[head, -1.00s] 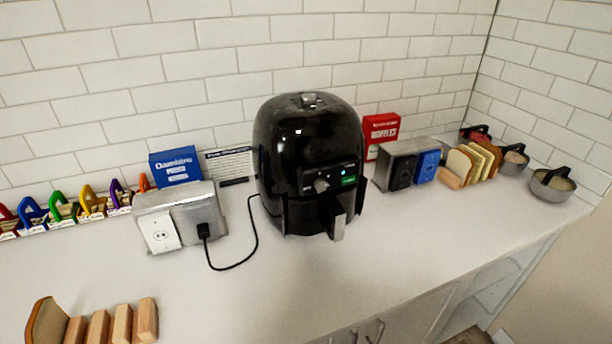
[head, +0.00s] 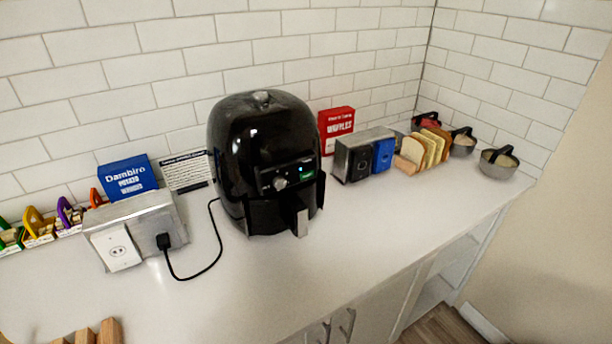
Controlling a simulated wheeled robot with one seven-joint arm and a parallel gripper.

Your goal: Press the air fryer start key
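The black air fryer (head: 262,150) stands upright on the white counter against the tiled wall, near the middle of the head view. Its control panel (head: 287,177) faces the front right. The panel has a round knob (head: 280,183) and a small lit green key (head: 307,175) at its right side. The labels are too small to read. The basket handle (head: 300,220) sticks out below the panel, and the basket looks closed. A black cord runs to a plug in the outlet box (head: 140,232). My gripper is not in view.
A blue box (head: 127,178) and a printed card (head: 186,170) stand left of the fryer. A red box (head: 336,128), a metal box (head: 362,150), bread slices (head: 428,148) and grey bowls (head: 499,163) stand right. Wooden blocks (head: 108,331) lie front left. The counter (head: 330,255) before the fryer is clear.

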